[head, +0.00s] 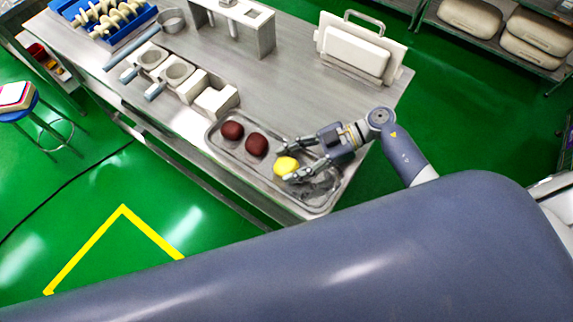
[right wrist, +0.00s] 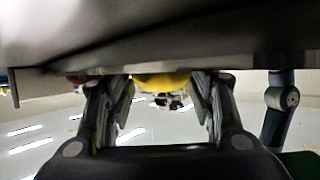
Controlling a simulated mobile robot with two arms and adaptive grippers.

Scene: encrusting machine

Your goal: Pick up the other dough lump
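A yellow dough lump (head: 286,166) lies in the metal tray (head: 322,205) on the steel table. My right gripper (head: 288,161) reaches in from the right with its two fingers spread, one on each side of the yellow lump. In the head view a gap shows between the upper finger and the lump. The right wrist view shows the lump (right wrist: 162,82) between the fingertips of my gripper (right wrist: 162,84); whether they touch it is unclear. My left gripper is out of view.
Two dark red lumps, one (head: 232,130) farther left and one (head: 256,144) nearer, share the tray. White machine parts with round cups (head: 178,74) stand left of the tray. A white panel with a handle (head: 357,50) stands at the back right. The table's middle is clear.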

